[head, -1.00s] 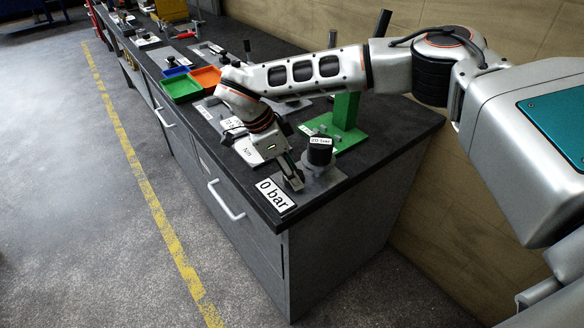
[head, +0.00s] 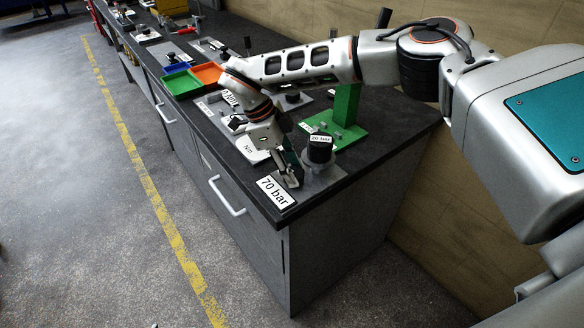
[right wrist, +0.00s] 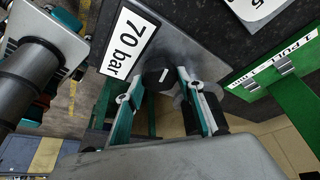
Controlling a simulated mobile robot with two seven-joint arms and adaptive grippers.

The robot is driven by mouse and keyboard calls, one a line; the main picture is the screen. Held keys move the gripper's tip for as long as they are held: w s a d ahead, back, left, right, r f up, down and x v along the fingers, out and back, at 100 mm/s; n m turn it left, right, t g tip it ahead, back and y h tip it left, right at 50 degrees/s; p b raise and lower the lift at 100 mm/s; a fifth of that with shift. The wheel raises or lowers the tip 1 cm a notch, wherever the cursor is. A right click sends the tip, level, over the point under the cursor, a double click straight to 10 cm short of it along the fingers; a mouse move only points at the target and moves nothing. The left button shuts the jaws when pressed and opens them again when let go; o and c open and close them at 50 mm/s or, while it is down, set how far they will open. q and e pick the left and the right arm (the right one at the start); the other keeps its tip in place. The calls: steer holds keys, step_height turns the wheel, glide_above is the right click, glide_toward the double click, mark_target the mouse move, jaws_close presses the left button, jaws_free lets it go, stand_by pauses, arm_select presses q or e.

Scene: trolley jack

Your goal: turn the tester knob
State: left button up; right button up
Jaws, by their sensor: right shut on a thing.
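The tester is a grey plate (head: 322,183) at the near corner of the bench, with a black cylinder (head: 319,150) labelled "20 bar" standing on it. Its white sign (head: 276,192) reads "70 bar" and also shows in the right wrist view (right wrist: 129,42). The dark knob (right wrist: 162,75) with a white mark sits between the fingertips of my right gripper (right wrist: 161,82). The gripper is shut on it. In the head view my right gripper (head: 288,172) reaches down just behind the sign and hides the knob.
A green stand (head: 346,112) rises close behind the tester, beside my right forearm. Blue, green and orange trays (head: 181,84) and more devices lie farther along the bench. The floor (head: 80,200) left of the bench is clear.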

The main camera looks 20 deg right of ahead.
steer(key=o, duration=1.1)
steer(key=v, duration=1.2)
